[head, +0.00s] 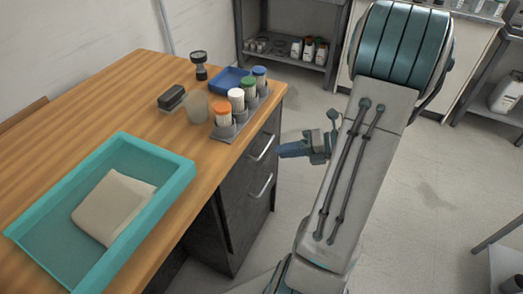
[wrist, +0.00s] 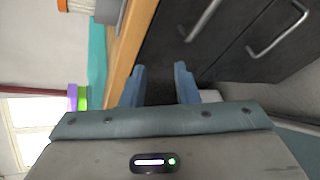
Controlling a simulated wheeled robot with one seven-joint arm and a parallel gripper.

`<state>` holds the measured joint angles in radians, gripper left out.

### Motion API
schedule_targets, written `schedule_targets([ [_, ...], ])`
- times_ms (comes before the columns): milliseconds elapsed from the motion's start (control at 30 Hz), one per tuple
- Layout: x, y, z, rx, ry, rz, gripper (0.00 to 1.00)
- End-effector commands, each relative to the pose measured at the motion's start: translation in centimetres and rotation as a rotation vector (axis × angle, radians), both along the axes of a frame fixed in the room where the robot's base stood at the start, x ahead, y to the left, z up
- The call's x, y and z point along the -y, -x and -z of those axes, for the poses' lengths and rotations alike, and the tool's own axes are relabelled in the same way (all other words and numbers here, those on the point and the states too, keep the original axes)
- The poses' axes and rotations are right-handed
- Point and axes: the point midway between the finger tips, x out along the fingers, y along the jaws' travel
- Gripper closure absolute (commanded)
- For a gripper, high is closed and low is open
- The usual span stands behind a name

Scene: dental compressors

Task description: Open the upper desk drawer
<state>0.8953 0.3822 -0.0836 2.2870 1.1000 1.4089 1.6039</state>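The desk's dark cabinet has an upper drawer (head: 258,157) with a silver bar handle (head: 264,148) just under the wooden top. A second handle (head: 262,187) is on the drawer below. Both drawers look closed. In the wrist view, which is turned sideways, the upper handle (wrist: 203,22) is top centre and the lower handle (wrist: 279,38) is to its right. My gripper (head: 281,150) is in front of the drawers, close to the upper handle in the head view. In the wrist view its two blue fingers (wrist: 160,70) are apart with nothing between them; the handle lies beyond them, to the right.
On the wooden desk (head: 100,95) are a teal tray (head: 150,215) with a beige packet, a rack (head: 232,128) of capped bottles, a blue tray (head: 229,79) and small items. Shelves stand at the back. The floor (head: 420,190) right of my arm is clear.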

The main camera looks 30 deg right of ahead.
Motion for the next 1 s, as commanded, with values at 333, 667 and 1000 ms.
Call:
schedule_targets([
  [333, 7.5, -0.1, 5.0, -0.161, -0.393, 0.403, 0.72],
  [667, 4.3, -4.0, 6.1, -0.163, -0.399, 0.404, 0.72],
  [1000, 0.4, -9.1, 7.4, -0.163, -0.398, 0.405, 0.72],
])
